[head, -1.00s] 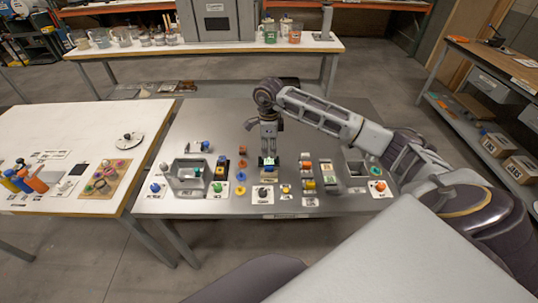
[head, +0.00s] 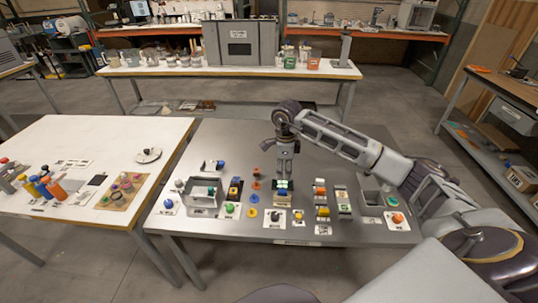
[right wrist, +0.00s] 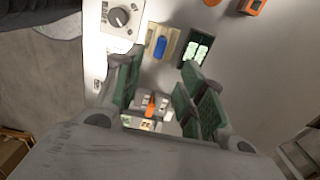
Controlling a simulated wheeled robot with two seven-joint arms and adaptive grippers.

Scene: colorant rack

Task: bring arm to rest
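My right arm reaches in from the right over the grey metal table (head: 250,135). My right gripper (head: 284,180) points down just above a small blue-and-pale device (head: 284,196) near the table's middle. In the right wrist view its green-padded fingers (right wrist: 165,95) stand apart, and I see nothing held between them. A blue piece on a tan block (right wrist: 161,46) and a dark-framed green panel (right wrist: 197,48) lie beyond the fingertips. Whether the fingers touch the device I cannot tell. My left gripper is out of view.
A black knob on a white plate (head: 275,218) and several coloured buttons and blocks surround the gripper. The white table (head: 75,150) adjoins at left. The table's back part is clear.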

